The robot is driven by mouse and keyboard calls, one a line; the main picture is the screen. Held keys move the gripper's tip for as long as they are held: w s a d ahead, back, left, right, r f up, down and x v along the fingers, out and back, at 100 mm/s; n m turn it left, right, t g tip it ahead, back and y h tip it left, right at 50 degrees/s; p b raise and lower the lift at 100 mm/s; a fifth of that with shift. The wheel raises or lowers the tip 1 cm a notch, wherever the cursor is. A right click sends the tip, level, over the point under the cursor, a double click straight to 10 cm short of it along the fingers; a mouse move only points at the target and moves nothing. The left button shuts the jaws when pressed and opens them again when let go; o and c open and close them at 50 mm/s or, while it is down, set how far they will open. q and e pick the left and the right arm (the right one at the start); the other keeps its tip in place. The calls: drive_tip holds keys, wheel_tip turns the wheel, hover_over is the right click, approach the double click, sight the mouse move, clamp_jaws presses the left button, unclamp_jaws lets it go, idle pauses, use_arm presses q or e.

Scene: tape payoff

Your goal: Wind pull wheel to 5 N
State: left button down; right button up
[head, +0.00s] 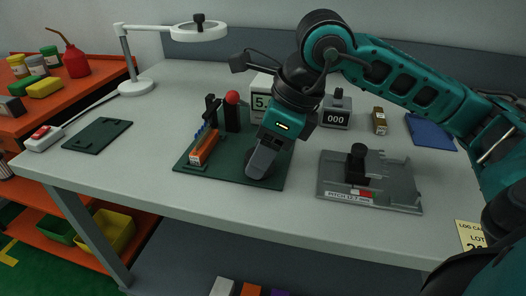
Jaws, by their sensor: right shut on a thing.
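My right gripper (258,173) reaches down from the right over the dark green base plate (225,172). It is shut at the plate's right part, on something I take to be the pull wheel, which its fingers and body almost wholly hide. On the same plate stand an orange-and-white part (205,148) with blue pieces along it and a dark post with a red ball (232,98). A white display (259,104) behind the plate shows a "5", the rest of its reading covered by my right gripper. My left gripper is not in view.
A grey fixture (390,187) with a black knob stands right of the plate. A counter reading 000 (336,117), a small brown box (379,121) and a blue mat (431,132) lie behind. A lamp (137,87), a dark green pad (97,134) and a red-button switch (43,138) are left.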

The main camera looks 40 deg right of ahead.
idle(0.4)
drive_tip(key=o, duration=1)
drive_tip(key=p+v, duration=0.3)
drive_tip(key=v, duration=1)
drive_tip(key=shift+w+a, duration=0.1)
drive_tip(key=shift+r, duration=0.1)
